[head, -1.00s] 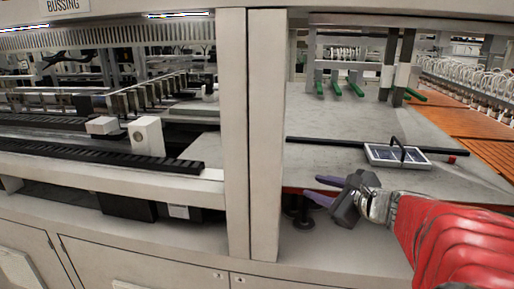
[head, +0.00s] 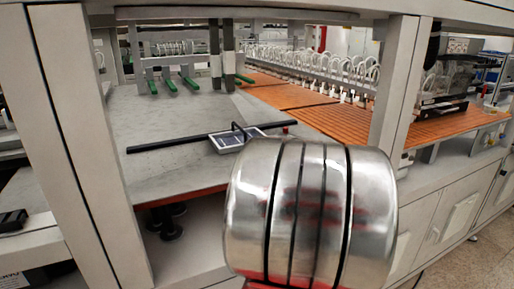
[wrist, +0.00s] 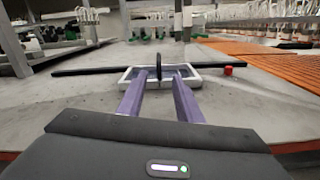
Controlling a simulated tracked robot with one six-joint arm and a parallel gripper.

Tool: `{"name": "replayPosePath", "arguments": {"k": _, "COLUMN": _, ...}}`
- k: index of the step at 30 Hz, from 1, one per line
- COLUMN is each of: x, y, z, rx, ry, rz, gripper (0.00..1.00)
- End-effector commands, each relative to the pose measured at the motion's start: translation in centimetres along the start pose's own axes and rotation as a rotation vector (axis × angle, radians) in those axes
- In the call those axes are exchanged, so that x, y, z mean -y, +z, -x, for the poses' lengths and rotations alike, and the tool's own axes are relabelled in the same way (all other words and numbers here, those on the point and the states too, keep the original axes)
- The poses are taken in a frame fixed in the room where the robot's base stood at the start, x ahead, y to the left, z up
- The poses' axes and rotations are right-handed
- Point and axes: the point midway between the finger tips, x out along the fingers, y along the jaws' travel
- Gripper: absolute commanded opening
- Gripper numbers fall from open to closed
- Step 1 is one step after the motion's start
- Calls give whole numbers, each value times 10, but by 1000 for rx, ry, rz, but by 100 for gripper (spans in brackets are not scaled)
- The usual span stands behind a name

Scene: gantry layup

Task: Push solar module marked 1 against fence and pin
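The solar module (head: 223,142) is a small white-framed dark panel with an upright black handle (head: 238,128). It lies on the grey table, close to the long black bar, which appears to be the fence (head: 175,142). In the wrist view the module (wrist: 206,83) lies just in front of the fence (wrist: 90,70); I cannot tell whether they touch. A small red pin (wrist: 228,70) stands right of the module. My gripper (wrist: 161,76) is open, its purple fingers apart, tips over the module's near edge with the handle between them in view. My arm hides the gripper in the head view. No number is readable.
Green-tipped supports (head: 190,83) stand at the table's back. Orange slatted surfaces (head: 440,125) lie to the right. Pale gantry posts (head: 85,150) frame the opening.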

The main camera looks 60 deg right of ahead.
Motion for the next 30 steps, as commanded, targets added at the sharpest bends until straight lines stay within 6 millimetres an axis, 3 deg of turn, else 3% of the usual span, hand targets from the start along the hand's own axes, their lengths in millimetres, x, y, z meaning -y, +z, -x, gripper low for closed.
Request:
{"name": "replayPosePath", "arguments": {"k": 10, "x": -3, "y": -1, "z": -22, "rx": -3, "ry": 6, "rz": 1, "gripper": 32}}
{"name": "replayPosePath", "arguments": {"k": 30, "x": -5, "y": -2, "z": -116, "rx": -2, "ry": 8, "rz": 2, "gripper": 32}}
